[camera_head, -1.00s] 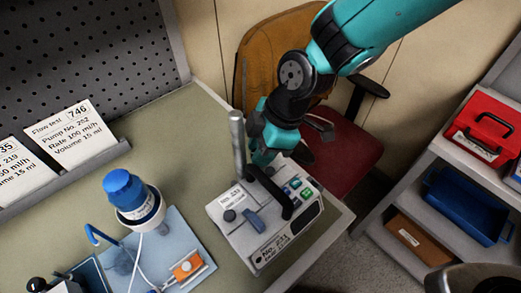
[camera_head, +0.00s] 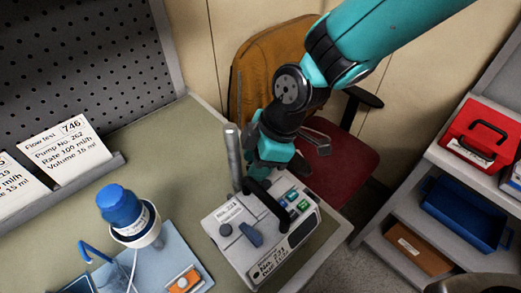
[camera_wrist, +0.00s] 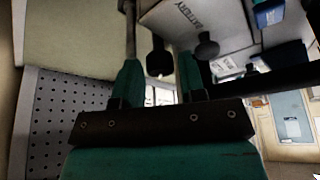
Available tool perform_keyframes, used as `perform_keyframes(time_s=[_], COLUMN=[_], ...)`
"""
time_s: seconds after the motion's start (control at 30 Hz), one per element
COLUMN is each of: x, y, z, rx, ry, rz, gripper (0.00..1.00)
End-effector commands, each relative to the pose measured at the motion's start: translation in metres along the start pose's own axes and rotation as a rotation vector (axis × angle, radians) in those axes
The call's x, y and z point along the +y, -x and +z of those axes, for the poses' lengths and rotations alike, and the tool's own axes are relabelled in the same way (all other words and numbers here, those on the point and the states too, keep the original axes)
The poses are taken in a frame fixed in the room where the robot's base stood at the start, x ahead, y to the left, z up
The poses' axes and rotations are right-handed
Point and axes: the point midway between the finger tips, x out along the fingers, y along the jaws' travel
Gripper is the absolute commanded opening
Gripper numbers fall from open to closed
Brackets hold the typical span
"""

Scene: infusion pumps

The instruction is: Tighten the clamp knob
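The pump (camera_head: 262,262) is a white box with a black carry handle, standing at the bench's front right corner beside a grey upright pole (camera_head: 233,158). My gripper (camera_head: 268,172) is at the pump's back edge, behind the handle. In the wrist view my gripper (camera_wrist: 158,64) has its two green fingers apart. A black knob (camera_wrist: 158,60) shows between the fingers, near the pole (camera_wrist: 130,28), with gaps on both sides; it looks like the clamp knob. A second round black knob (camera_wrist: 207,46) is on the pump's back, right of the fingers. The head view hides the clamp.
A blue-capped bottle (camera_head: 120,206) and a light blue tray (camera_head: 172,262) are on the bench at left. Card signs (camera_head: 62,150) stand by the pegboard. A chair (camera_head: 340,175) is behind the bench corner. Shelves at right hold a red case (camera_head: 483,135) and a blue bin (camera_head: 463,212).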

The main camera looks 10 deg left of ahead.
Motion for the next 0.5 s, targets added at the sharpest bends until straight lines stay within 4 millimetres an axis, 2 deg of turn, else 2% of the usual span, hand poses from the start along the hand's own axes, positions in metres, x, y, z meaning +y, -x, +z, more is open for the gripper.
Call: perform_keyframes(time_s=[0.17,0.5], x=[0.001,0.002], y=[0.018,0.102], z=[0.000,0.001], rx=[0.002,0.003], ry=[0.001,0.000], rz=[0.006,0.009], gripper=[0.38,0.38])
